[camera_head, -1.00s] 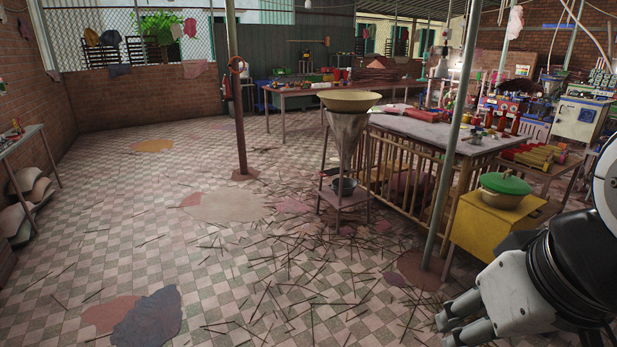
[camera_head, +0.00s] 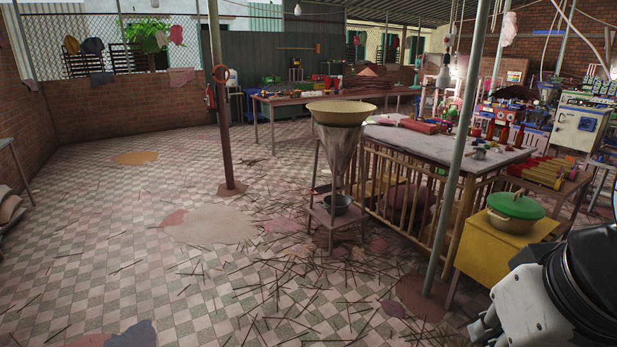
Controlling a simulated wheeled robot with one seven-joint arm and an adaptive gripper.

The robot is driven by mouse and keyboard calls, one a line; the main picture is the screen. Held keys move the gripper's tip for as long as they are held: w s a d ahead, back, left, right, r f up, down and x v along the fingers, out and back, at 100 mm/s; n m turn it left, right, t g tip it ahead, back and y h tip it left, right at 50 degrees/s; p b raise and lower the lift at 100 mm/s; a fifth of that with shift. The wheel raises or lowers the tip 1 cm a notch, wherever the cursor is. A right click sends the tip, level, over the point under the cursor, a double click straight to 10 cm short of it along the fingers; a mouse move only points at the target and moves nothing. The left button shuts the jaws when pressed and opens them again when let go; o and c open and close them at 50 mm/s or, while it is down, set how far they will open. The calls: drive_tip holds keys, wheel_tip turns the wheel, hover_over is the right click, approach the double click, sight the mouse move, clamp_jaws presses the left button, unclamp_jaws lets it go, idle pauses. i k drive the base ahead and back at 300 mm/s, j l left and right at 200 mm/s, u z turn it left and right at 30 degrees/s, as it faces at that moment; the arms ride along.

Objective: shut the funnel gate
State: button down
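A tall metal funnel (camera_head: 339,153) hangs point down in a stand in the middle of the view, some way ahead of me. A wide tan basin (camera_head: 341,112) sits at its top. A grey bowl (camera_head: 338,204) stands on the stand's low shelf (camera_head: 337,217) under the funnel's tip. The funnel gate is too small to make out at this distance. My gripper (camera_head: 482,333) is at the lower right, far from the funnel, and partly cut off by the frame edge. I cannot see whether its fingers are apart.
A metal pole (camera_head: 453,160) stands between my gripper and the funnel. A yellow stand (camera_head: 497,247) bears a green-lidded pot (camera_head: 515,206) on the right. A slatted table (camera_head: 430,144) stands right behind the funnel. Thin sticks litter the tiled floor; the left floor (camera_head: 110,220) is mostly free.

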sight(322, 190)
drive_tip(key=i, duration=2.25)
drive_tip(key=i+u, duration=0.1)
drive_tip(key=i, duration=0.55)
drive_tip(key=i+l+u, duration=0.1)
drive_tip(key=i, duration=0.5)
drive_tip(key=i+l+u, duration=0.1)
drive_tip(key=i, duration=0.55)
drive_tip(key=i+l+u, duration=0.15)
